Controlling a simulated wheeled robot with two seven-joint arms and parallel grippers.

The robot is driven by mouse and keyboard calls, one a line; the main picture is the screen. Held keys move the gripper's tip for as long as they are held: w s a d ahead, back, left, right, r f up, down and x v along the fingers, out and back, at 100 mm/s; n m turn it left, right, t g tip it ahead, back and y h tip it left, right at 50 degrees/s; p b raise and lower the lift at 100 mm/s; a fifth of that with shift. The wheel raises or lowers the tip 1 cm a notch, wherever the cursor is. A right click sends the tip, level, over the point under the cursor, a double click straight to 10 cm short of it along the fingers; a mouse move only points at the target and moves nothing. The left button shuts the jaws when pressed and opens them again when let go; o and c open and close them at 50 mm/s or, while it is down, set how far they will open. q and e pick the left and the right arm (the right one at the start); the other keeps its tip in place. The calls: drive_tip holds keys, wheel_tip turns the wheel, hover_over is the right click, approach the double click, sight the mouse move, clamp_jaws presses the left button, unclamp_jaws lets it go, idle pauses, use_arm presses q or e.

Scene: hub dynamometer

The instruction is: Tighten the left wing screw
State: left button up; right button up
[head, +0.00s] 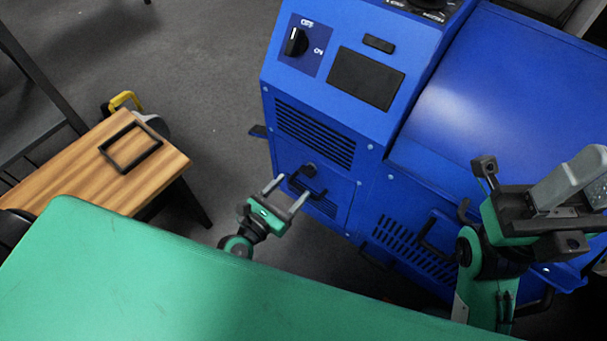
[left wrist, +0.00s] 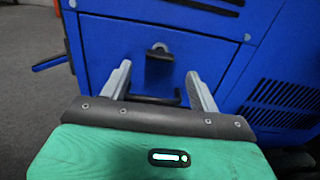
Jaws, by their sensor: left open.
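A small black knob, which looks like the left wing screw (head: 309,170), is on the lower front panel of the blue machine (head: 345,135). It also shows in the left wrist view (left wrist: 160,50), above a black bar handle (left wrist: 152,99). My left gripper (head: 286,192) is open and empty, in front of this panel. In the left wrist view its two grey fingers (left wrist: 158,72) point at the panel, with the knob between and just beyond their tips. They look apart from it. My right gripper (head: 570,190) is at the right edge; its jaws are not clear.
The machine has vents, a rotary switch (head: 296,42) and a dark screen (head: 366,78). Another black handle (head: 437,235) is on its lower right panel. A wooden table (head: 95,170) with a black frame (head: 131,147) stands left. Grey floor (head: 215,130) is clear between them.

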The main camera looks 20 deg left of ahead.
sight(308, 170)
use_arm(q)
drive_tip(key=x, duration=0.6)
drive_tip(key=shift+s, duration=0.1)
drive_tip(key=shift+c, duration=0.4)
drive_tip(key=c, duration=0.9)
